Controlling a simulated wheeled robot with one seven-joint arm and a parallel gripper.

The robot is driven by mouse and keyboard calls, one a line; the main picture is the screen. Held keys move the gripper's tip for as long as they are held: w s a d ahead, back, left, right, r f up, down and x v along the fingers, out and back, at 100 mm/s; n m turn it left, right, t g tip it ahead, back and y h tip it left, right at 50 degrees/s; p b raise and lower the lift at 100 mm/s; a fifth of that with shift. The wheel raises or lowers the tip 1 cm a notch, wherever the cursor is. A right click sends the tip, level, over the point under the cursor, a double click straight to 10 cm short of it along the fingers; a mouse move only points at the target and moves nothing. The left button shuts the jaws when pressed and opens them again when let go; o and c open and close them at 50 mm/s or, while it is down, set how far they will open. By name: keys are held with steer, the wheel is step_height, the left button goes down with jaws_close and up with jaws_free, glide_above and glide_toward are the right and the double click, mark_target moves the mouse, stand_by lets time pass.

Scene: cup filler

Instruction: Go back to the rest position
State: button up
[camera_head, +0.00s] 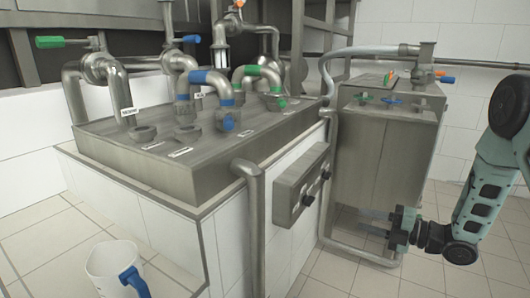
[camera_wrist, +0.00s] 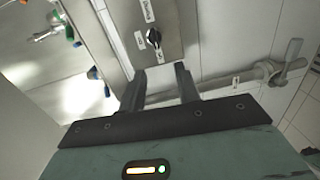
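My gripper (camera_head: 365,222) is at the right in the head view, low in front of the steel cabinet (camera_head: 385,150), with its fingers pointing left. In the wrist view my gripper (camera_wrist: 160,78) shows two dark fingers with a clear gap between them. Nothing is held between them. Beyond the fingertips is a steel panel (camera_wrist: 165,15) with a black knob (camera_wrist: 153,38). Whether the fingers touch anything is not clear, but they look free.
A white cup (camera_head: 108,265) with a blue handle stands at the lower left. A tiled block with a steel top (camera_head: 150,165) carries pipes and coloured valves. A control box (camera_head: 300,188) with black knobs is on its side. A vertical pipe (camera_head: 255,225) stands in front. Floor shows at lower right.

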steer(key=w+a+r+m+h, duration=0.3)
steer(key=w+a+m+h, duration=0.15)
steer(key=a, duration=0.35)
steer(key=s+a+r+m+g+h, duration=0.3)
steer(key=s+a+m+h, duration=0.1)
steer(key=s+a+m, duration=0.3)
steer(key=s+a+r+m+g+h, duration=0.2)
steer(key=s+m+g, duration=0.2)
steer(key=s, duration=1)
steer(key=s+a+r+m+g+h, duration=0.25)
steer(key=s+m, duration=0.25)
steer(key=s, duration=0.9)
step_height(320, 180, up, 34)
steer(key=s+g+p, duration=0.1)
steer(key=p, duration=3.3)
steer(key=shift+s+d+f, duration=0.25)
steer(key=shift+s+d, duration=0.05)
